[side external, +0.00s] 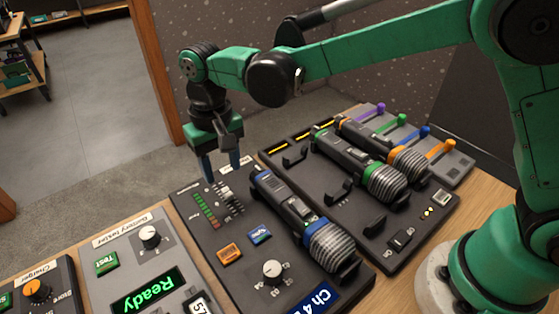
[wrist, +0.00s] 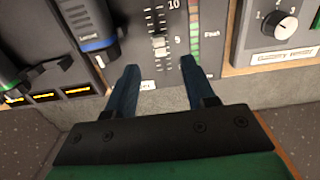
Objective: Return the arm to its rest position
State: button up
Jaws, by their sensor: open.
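My gripper (side external: 222,172) points down over the far end of the dark fader panel (side external: 195,245). Its two blue fingers are apart, with nothing between them, and they also show in the wrist view (wrist: 160,82). A fader with a light knob (side external: 229,196) lies just in front of the fingers, beside a column of level lights. The fader also shows in the wrist view (wrist: 159,43), ahead of the fingertips. My green arm reaches across from the right side. I cannot tell whether the fingertips touch the panel.
A blue-banded microphone (side external: 305,225) lies on the fader panel. Other microphones (side external: 365,168) lie on a dark rack to the right, with colored faders (side external: 403,119) behind. A battery tester (side external: 140,260) and charger (side external: 40,290) stand at left. Open floor lies beyond the table.

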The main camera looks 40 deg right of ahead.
jog(key=shift+r, duration=0.2)
jog(key=shift+d+r, duration=0.25)
jog(key=shift+d, duration=0.05)
jog(key=s+d+r+t, duration=0.2)
jog(key=s+d, duration=0.3)
jog(key=d, duration=0.3)
jog(key=s+d+r+t, duration=0.3)
jog(key=s+d+t, duration=0.2)
jog(key=d, duration=0.4)
jog(key=shift+s, duration=0.15)
dwell(0.5)
